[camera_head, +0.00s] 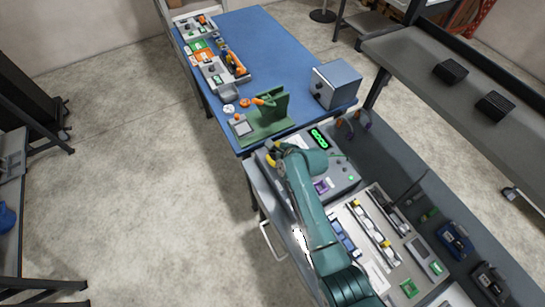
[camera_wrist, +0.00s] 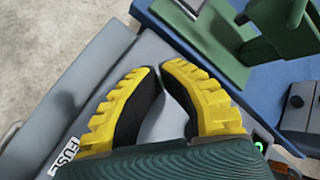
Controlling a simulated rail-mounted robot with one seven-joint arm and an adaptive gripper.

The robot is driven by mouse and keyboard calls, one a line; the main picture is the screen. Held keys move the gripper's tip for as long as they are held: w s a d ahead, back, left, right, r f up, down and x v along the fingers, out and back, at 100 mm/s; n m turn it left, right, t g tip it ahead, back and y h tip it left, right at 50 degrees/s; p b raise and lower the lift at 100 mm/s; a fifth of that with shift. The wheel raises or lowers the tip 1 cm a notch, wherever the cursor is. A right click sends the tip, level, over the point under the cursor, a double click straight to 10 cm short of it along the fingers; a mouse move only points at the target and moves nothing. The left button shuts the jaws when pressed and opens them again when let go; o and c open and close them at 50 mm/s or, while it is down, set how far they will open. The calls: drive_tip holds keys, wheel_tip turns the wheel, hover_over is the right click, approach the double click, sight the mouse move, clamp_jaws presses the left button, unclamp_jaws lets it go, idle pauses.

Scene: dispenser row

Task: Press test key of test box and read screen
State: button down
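The test box (camera_head: 345,170) is a grey unit on the near bench, with a lit green screen (camera_head: 319,138) at its far edge. The screen's characters are too small to read surely. My gripper (camera_head: 272,152) is over the box's left side, and my arm covers much of its top. In the wrist view my gripper (camera_wrist: 157,68) has yellow ribbed fingers with dark pads, tips together and nothing between them. A grey surface lies beneath, with a partly hidden label (camera_wrist: 68,152) beginning "FUS". A green glow (camera_wrist: 259,146) shows at the lower right. I cannot tell which key is the test key.
A green stand (camera_head: 268,115) is close beyond the gripper on the blue table (camera_head: 285,50). A grey box (camera_head: 335,84) stands to its right. A tray of parts (camera_head: 385,235) lies right of my arm. Open floor is at left.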

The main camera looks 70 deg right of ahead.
drive_tip(key=shift+r+p, duration=0.3)
drive_tip(key=shift+r, duration=0.2)
drive_tip(key=shift+r, duration=0.1)
wheel_tip(320, 180, up, 5)
drive_tip(key=p, duration=0.5)
idle(0.6)
